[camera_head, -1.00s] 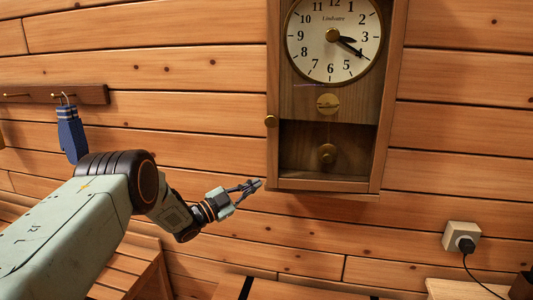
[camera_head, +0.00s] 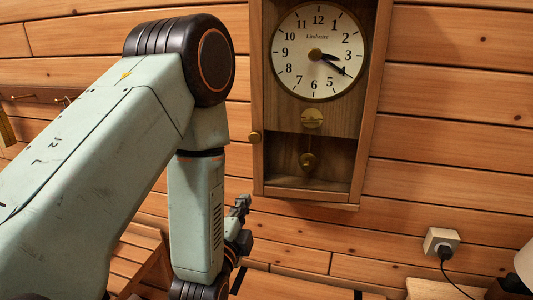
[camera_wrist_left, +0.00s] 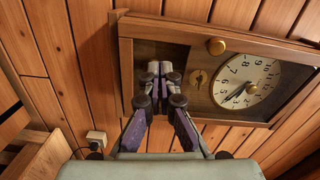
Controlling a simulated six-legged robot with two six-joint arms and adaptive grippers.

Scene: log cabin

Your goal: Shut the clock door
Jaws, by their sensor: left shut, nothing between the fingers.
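The wall clock (camera_head: 316,186) is a tall wooden case with a white dial and a brass pendulum. Its door has a brass knob (camera_head: 255,136) on the left side of the frame. The door looks flush or nearly flush with the case; I cannot tell whether a small gap remains. My left gripper (camera_head: 241,203) is shut and empty, just below and left of the clock's lower left corner, pointing up. In the left wrist view the shut fingertips (camera_wrist_left: 160,70) appear in front of the clock's lower part, apart from the knob (camera_wrist_left: 216,46). My right gripper is out of view.
A power socket (camera_head: 441,241) with a plugged cord is on the wall at lower right. A hook rail (camera_head: 30,97) is at the left, partly behind my arm. Part of a white lamp-like object (camera_head: 525,265) shows at the right edge. The wall right of the clock is clear.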

